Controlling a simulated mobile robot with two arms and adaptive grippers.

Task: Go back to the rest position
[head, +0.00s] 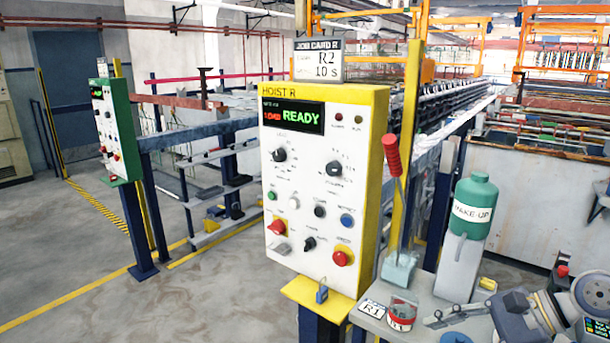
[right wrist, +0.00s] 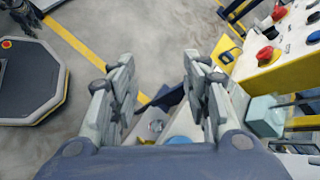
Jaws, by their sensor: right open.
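My right gripper (head: 450,316) is at the lower right of the head view, beside the small grey shelf (head: 440,308) at the control panel. In the right wrist view, its two fingers (right wrist: 158,95) stand wide apart with nothing held between them. Floor and part of the shelf area show past the fingers. My left gripper is in neither view.
The HOIST R panel (head: 322,180) stands close ahead, with a job card (head: 318,62) above it. The green MAKE-UP bottle (head: 470,225), red-handled tool (head: 392,160) and red-labelled cup (head: 401,312) are near my right gripper. Open floor (head: 190,290) lies left.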

